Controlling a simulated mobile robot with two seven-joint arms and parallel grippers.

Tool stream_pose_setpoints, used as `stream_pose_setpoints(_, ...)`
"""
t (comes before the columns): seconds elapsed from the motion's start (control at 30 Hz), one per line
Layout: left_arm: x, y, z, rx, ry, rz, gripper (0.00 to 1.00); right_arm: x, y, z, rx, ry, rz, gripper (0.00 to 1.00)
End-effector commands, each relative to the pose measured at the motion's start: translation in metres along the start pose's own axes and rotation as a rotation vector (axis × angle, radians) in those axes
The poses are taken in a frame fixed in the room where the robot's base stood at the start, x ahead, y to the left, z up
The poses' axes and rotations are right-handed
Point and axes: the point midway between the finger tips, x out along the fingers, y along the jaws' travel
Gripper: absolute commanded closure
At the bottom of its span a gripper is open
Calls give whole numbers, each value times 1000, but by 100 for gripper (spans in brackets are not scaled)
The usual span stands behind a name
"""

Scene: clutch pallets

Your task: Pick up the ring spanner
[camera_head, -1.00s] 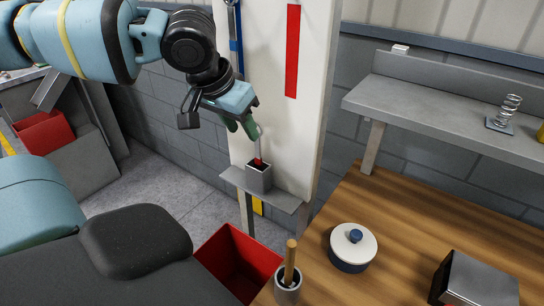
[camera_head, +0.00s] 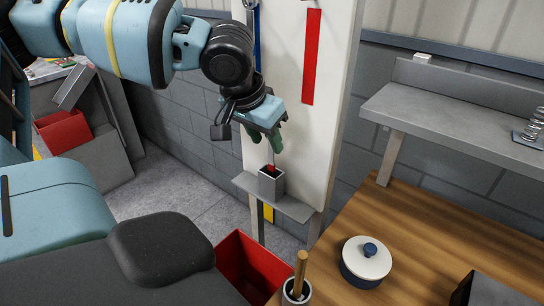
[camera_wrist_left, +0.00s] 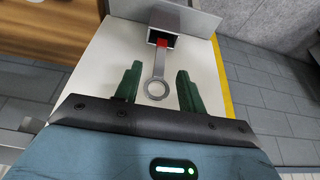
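The ring spanner (camera_wrist_left: 156,88) stands in a small grey square holder (camera_wrist_left: 172,18), with a red part (camera_wrist_left: 162,42) at the holder's mouth. Its ring end points out of the holder toward my left wrist camera. My left gripper (camera_wrist_left: 160,70) is open, with one green finger on each side of the spanner and visible gaps to both. In the head view the left gripper (camera_head: 266,142) points down just above the holder (camera_head: 271,186). Only a thin length of the spanner shows there below the fingers. My right gripper is not in view.
The holder stands on a narrow grey ledge (camera_head: 290,208) against a white panel (camera_head: 337,90). A red bin (camera_head: 236,262) is below. A wooden table (camera_head: 420,225) at right bears a lidded pot (camera_head: 366,262) and a cup (camera_head: 297,293) with a wooden handle. A grey shelf (camera_head: 440,110) is above the table.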

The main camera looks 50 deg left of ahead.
Motion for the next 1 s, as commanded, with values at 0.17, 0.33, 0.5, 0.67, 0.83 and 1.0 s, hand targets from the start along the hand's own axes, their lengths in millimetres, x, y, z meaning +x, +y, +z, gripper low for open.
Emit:
stream_pose_setpoints(0.17, 27, 0, 0, 0, -4, -1, 60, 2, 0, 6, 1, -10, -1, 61)
stream_pose_setpoints(0.33, 34, 1, -1, 0, -1, 0, 60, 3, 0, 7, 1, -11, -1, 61)
stream_pose_setpoints(0.5, 34, 1, -1, 0, 0, 0, 60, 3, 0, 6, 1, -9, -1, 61)
stream_pose_setpoints(0.67, 33, 1, -1, 0, 0, 0, 78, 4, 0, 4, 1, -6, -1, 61)
stream_pose_setpoints(0.83, 33, 1, -1, 0, 0, 0, 100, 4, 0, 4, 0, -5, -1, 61)
stream_pose_setpoints(1.0, 33, 1, -1, 0, 1, 0, 100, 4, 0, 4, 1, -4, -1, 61)
